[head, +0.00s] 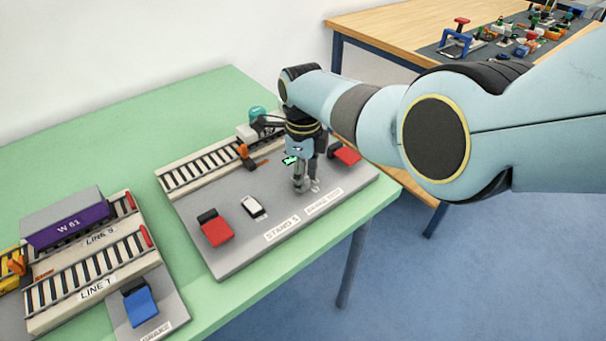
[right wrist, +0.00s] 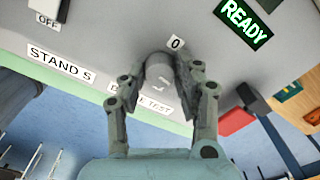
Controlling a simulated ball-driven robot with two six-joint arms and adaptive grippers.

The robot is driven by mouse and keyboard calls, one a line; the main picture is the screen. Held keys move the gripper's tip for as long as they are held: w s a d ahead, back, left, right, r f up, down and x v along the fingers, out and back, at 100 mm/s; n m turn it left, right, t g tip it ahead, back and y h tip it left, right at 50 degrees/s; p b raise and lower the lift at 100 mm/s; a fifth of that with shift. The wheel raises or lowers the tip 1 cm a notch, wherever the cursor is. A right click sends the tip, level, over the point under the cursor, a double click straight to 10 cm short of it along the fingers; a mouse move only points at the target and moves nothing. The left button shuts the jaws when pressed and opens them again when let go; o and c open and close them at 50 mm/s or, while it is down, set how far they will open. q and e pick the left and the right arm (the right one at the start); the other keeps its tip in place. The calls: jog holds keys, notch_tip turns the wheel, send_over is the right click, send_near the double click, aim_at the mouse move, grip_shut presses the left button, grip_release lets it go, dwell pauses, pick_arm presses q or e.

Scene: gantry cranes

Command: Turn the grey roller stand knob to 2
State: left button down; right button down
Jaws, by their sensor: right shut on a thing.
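The grey roller stand knob (right wrist: 160,72) shows between my fingers in the right wrist view, low on the grey stand plate (head: 275,186). A "0" label (right wrist: 175,43) sits just beyond it; other marks around the knob are partly hidden, so I cannot read its setting. My right gripper (head: 303,186), reaching down from above, is shut on the knob; it also shows in the right wrist view (right wrist: 160,80). A "STAND S" label (right wrist: 60,64) and a partly covered "BRAKE TEST" label (head: 323,201) lie along the front edge. My left gripper is not in view.
A lit green READY sign (right wrist: 243,22) is near the gripper. A red switch (head: 346,154), another red switch (head: 216,231) and a white rocker (head: 253,206) flank it. A track (head: 205,167) runs behind. A purple W 61 wagon (head: 68,225) stands left.

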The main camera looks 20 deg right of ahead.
jog(key=c, duration=0.9)
grip_release()
jog(key=shift+c, duration=0.2)
notch_tip(320, 180, up, 12)
